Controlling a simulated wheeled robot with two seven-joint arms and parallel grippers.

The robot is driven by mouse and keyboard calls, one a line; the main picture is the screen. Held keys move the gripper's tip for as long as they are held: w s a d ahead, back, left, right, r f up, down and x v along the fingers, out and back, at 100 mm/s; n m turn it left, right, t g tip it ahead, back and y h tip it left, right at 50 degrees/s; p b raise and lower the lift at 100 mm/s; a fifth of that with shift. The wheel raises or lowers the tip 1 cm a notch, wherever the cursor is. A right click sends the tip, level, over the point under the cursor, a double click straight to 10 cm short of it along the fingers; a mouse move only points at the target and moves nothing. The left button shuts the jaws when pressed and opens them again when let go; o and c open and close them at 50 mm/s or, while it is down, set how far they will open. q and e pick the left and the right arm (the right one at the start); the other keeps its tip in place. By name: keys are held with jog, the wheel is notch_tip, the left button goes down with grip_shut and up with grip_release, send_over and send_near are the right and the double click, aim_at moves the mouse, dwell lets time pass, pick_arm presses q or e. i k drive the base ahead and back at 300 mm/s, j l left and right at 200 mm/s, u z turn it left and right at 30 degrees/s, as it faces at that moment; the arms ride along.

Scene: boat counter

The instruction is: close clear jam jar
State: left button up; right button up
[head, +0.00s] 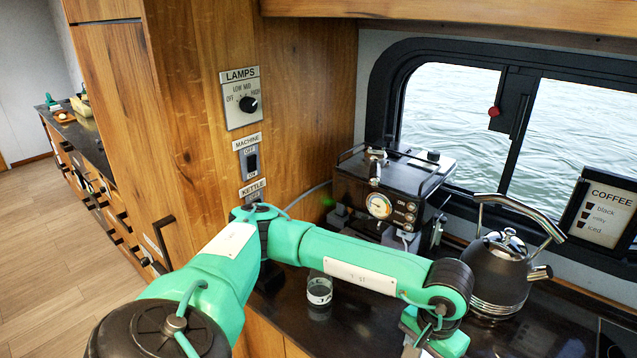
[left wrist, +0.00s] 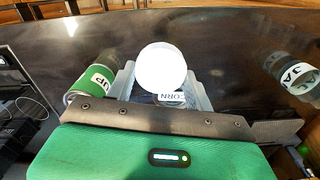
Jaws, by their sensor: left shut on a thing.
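A clear jar with a white label reading "JA" (left wrist: 292,74) lies toward the right edge of the left wrist view, apart from my left gripper. A small clear jar with a white band (head: 319,291) stands on the counter in the head view; its label is too small to read. My left gripper (left wrist: 162,80) is shut on a white round lid-like disc (left wrist: 160,66). My right gripper is not in view.
A green can (left wrist: 92,82) lies left of my fingers in the wrist view. A black kettle (head: 500,268) and a coffee machine (head: 385,195) stand on the dark counter (head: 365,318). A wooden cabinet wall (head: 300,110) rises behind my arm.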

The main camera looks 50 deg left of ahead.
aim_at(320, 284)
jog(key=u, duration=1.95)
